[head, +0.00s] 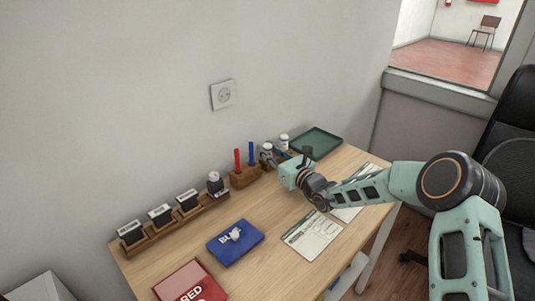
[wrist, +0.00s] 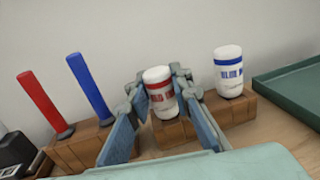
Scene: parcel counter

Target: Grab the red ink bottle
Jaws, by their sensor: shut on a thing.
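The red ink bottle (wrist: 161,97), white with a red band and red lettering, stands upright in the wrist view, in or just above a wooden holder (wrist: 172,131). Its lower end is close to the holder, and I cannot tell whether it still touches. My gripper (wrist: 158,88) has one finger on each side of the bottle and is shut on it. In the head view the bottle (head: 267,147) shows only by its white top, beside my gripper (head: 272,158). The blue ink bottle (wrist: 228,71) stands upright to its right on the same holder, apart from my gripper.
A red stick (wrist: 45,101) and a blue stick (wrist: 90,87) stand in a wooden block left of my gripper. A green tray (head: 316,142) lies to the right. Stamps (head: 160,215), a blue pad (head: 236,243), a red pad (head: 190,282) and forms (head: 312,235) lie on the desk.

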